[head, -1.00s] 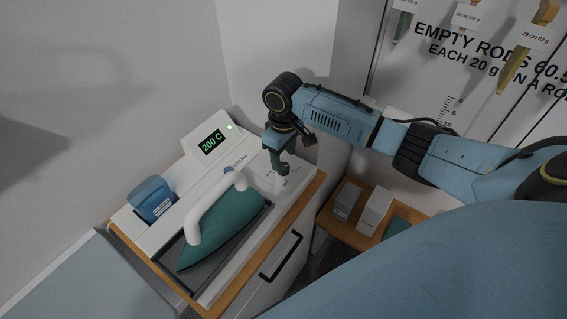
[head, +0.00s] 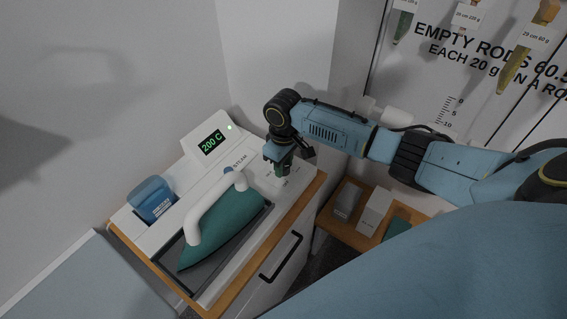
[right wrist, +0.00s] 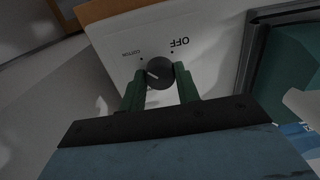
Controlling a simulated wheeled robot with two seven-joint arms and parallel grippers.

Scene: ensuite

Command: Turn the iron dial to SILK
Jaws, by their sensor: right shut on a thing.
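The iron dial (right wrist: 160,71) is a dark round knob with a white pointer line, on a white panel. In the right wrist view its pointer aims up-left, roughly toward the COTTON mark (right wrist: 132,53); OFF (right wrist: 180,42) is printed upside down to the right. No SILK label is readable. My right gripper (right wrist: 160,84) is shut on the dial, one green finger on each side. In the head view my right gripper (head: 280,172) is down at the station's panel and hides the dial. The display (head: 212,142) reads 200 C in green. My left gripper is out of view.
A teal iron with a white handle (head: 210,205) rests in the station's tray, left of my right gripper. A blue water container (head: 152,199) stands at the station's left. The cabinet handle (head: 281,257) is in front; small boxes (head: 373,211) stand on a low shelf to the right.

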